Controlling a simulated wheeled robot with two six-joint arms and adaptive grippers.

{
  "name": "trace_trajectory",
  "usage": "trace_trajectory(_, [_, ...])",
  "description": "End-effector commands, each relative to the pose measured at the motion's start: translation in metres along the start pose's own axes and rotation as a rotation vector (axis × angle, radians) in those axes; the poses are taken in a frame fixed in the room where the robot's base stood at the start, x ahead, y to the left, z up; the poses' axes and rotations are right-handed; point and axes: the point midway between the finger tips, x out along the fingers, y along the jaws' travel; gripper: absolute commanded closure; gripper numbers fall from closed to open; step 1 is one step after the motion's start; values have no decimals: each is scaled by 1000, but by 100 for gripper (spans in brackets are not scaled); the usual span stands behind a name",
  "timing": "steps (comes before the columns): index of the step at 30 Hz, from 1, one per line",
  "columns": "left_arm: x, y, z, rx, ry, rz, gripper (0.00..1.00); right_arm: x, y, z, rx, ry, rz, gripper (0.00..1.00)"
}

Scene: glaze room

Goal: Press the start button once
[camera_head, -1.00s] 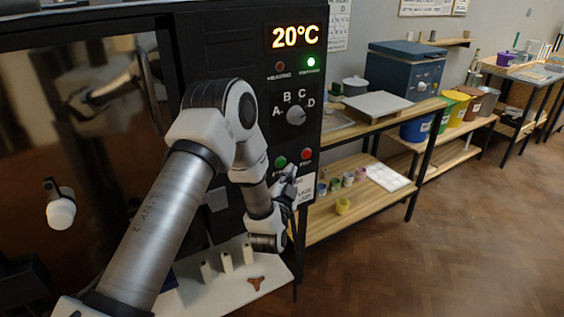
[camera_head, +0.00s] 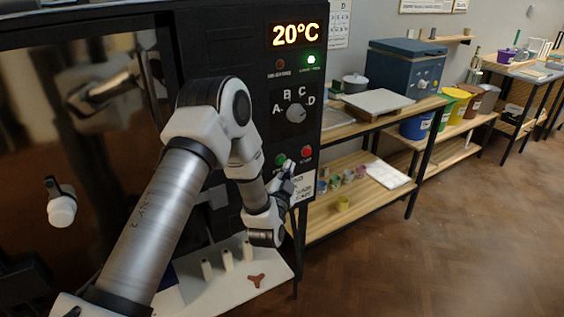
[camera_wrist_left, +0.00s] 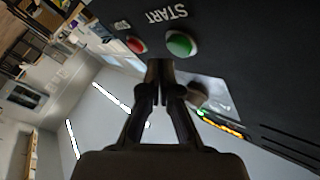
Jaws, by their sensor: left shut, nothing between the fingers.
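The green start button (camera_head: 281,159) sits low on the black kiln control panel, left of a red button (camera_head: 306,152). In the left wrist view the green button (camera_wrist_left: 180,44) is beside the white word START, with the red button (camera_wrist_left: 137,45) to its left. My left gripper (camera_head: 289,168) is close to the panel, just below the two buttons in the head view. In the wrist view its fingertips (camera_wrist_left: 160,70) are together and empty, near the green button but not over it. Contact with the panel cannot be told. My right gripper is not in view.
The panel has a display (camera_head: 296,35) reading 20°C, a lit green lamp (camera_head: 311,59), a dark red lamp and a dial (camera_head: 296,113) marked A to D. A white board (camera_head: 190,298) below holds several pale posts. Wooden shelves stand right; floor is open.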

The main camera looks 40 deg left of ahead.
Motion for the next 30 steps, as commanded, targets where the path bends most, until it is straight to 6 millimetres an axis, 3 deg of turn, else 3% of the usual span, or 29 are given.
trace_trajectory(30, [6,-5,4,0,0,0,100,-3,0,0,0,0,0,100])
